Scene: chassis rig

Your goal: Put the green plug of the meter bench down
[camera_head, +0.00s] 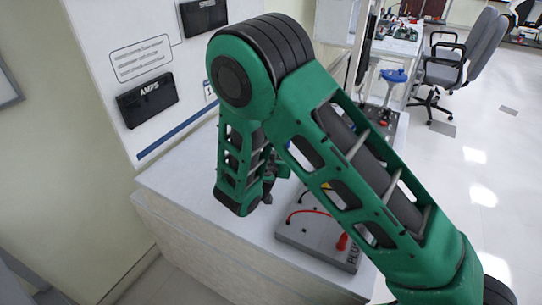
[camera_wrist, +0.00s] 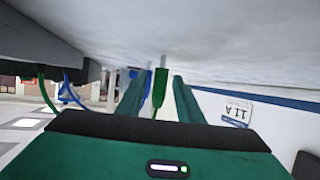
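The green plug (camera_wrist: 159,90) is in the middle of the wrist view, between the two green fingers of my gripper (camera_wrist: 160,92). Its bare metal pin points toward the white bench top, which lies at the top of this upside-down view. I cannot tell whether the pin touches the bench. The fingers stand close on both sides of the plug and appear to hold it. In the head view the gripper is low over the bench (camera_head: 185,185), mostly hidden by my arm, and the plug cannot be made out.
A grey plug block (camera_head: 308,232) with red and black leads and a red plug (camera_head: 342,242) stands to the right on the bench. An AMPS meter (camera_head: 148,99) hangs on the back panel. Blue (camera_wrist: 68,88) and green leads show at the left of the wrist view.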

